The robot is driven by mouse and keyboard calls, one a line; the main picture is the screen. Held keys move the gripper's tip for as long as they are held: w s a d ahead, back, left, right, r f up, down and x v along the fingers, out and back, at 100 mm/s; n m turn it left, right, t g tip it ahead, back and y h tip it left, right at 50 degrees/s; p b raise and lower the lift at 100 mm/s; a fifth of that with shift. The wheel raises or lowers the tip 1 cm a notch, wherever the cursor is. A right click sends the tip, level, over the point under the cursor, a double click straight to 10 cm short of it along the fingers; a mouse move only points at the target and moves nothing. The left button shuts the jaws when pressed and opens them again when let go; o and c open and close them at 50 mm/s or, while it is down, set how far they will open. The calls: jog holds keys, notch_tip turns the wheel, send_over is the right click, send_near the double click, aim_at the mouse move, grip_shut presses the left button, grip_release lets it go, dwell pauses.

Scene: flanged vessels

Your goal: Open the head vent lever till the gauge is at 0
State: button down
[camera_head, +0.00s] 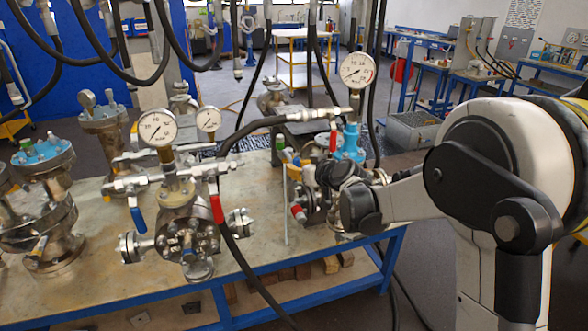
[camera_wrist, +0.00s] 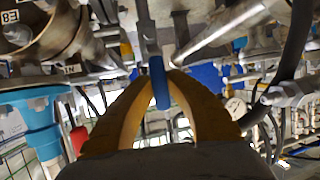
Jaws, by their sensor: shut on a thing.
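In the wrist view, my gripper (camera_wrist: 162,84) has its two yellow-orange fingers closed on a blue lever (camera_wrist: 158,72), one on each side of its handle. In the head view, my arm reaches to the right-hand vessel with the light blue top (camera_head: 349,140); my fingers and the held lever are not clearly visible there. A round white gauge (camera_head: 357,70) stands above this vessel; its needle is too small to read surely. A small gauge face (camera_wrist: 235,107) shows at the right in the wrist view.
A middle vessel (camera_head: 187,235) carries two gauges, a blue lever (camera_head: 137,216) and a red lever (camera_head: 216,203). Another flanged vessel (camera_head: 42,215) stands at the left. A black hose (camera_head: 232,245) crosses the bench (camera_head: 105,280). In the wrist view, metal pipes (camera_wrist: 225,32) crowd around the fingers.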

jog(key=shift+f, duration=0.15)
dwell(0.3)
jog(key=c, duration=1.3)
grip_release()
jog(key=shift+d, duration=0.1)
jog(key=shift+c, duration=0.2)
jog(key=v, duration=1.2)
